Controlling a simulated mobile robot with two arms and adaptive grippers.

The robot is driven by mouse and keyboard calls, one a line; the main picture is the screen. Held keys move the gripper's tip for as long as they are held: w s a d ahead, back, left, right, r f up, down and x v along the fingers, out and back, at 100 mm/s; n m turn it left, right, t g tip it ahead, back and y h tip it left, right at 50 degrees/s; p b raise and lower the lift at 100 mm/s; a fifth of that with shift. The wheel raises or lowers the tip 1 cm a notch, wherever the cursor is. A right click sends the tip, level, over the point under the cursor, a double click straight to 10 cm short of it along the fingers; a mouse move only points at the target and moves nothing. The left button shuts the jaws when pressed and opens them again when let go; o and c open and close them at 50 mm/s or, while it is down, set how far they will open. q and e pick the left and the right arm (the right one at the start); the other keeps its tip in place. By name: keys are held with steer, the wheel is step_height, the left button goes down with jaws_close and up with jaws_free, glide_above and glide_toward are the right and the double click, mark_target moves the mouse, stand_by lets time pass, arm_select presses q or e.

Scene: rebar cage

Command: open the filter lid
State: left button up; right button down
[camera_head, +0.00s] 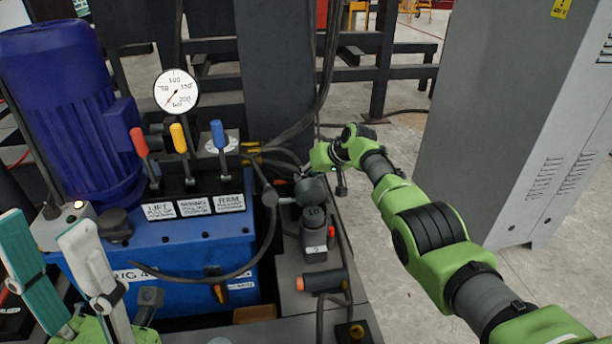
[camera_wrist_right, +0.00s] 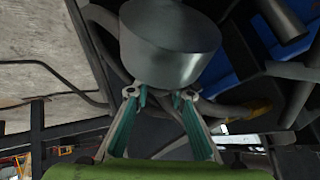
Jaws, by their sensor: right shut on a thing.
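The filter (camera_head: 315,240) is a dark upright cylinder marked "10" beside the blue power unit. A grey round lid (camera_head: 311,191) shows just above and behind it; I cannot tell whether it is apart from the body. In the right wrist view the grey metal lid (camera_wrist_right: 170,55) sits at the fingertips of my right gripper (camera_wrist_right: 159,96), which is shut on it. In the head view the right fingers are mostly hidden behind the lid and wrist. My left gripper (camera_head: 45,222), with teal and white fingers spread apart, is open and empty at the lower left.
A blue motor (camera_head: 65,110), a pressure gauge (camera_head: 176,92) and red, yellow and blue levers (camera_head: 178,138) stand to the left. Black hoses (camera_head: 268,215) run close to the filter. A grey cabinet (camera_head: 530,110) stands at right, with open floor (camera_head: 400,140) before it.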

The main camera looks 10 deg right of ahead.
steer(key=shift+d, duration=0.15)
steer(key=c, duration=1.8)
jaws_free()
steer(key=shift+f, duration=0.15)
steer(key=shift+s+d+r, duration=0.1)
steer(key=shift+s+r, duration=0.1)
steer(key=shift+r, duration=0.2)
steer(key=shift+v, duration=5.55)
